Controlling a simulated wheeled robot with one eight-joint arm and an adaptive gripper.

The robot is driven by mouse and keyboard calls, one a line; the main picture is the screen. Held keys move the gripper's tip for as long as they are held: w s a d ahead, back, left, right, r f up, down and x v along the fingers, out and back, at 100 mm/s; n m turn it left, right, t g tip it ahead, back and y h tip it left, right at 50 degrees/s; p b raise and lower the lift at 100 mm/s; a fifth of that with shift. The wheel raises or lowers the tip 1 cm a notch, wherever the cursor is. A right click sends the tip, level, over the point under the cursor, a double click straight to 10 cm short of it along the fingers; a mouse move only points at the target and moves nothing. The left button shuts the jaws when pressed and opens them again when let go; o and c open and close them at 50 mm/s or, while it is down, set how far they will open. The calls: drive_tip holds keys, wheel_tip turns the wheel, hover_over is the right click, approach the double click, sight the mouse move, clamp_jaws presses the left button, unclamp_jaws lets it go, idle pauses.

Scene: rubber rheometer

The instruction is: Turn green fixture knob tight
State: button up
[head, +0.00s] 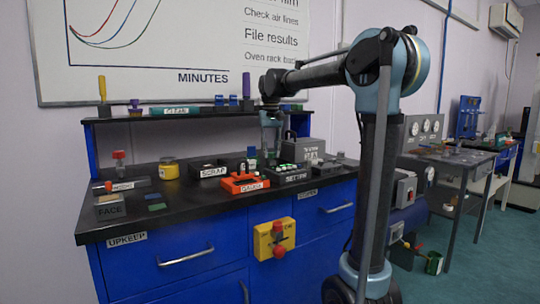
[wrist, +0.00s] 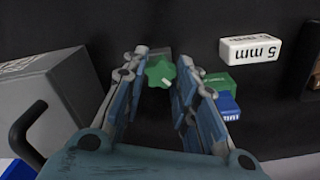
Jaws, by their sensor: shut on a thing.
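The green fixture knob (wrist: 160,73) has a lobed rim and a pale mark on its top. In the wrist view it sits between the fingertips of my gripper (wrist: 159,75), which is shut on it. A small grey part, seemingly the fixture, shows just behind the knob. In the head view my gripper (head: 271,148) points down over the back of the black worktop. The knob cannot be made out clearly there.
Right of my gripper in the wrist view lie a white 5 mm block (wrist: 250,49), a green block (wrist: 217,82) and a blue block (wrist: 226,106). A grey box (wrist: 42,92) stands close left. An orange tray (head: 245,184) is on the worktop (head: 185,199).

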drive_tip(key=shift+m, duration=0.3)
drive_tip(key=m, duration=0.4)
idle(0.3)
drive_tip(key=shift+m, duration=0.3)
drive_tip(key=shift+m, duration=2.1)
drive_tip(key=m, duration=0.4)
drive_tip(key=shift+m, duration=0.3)
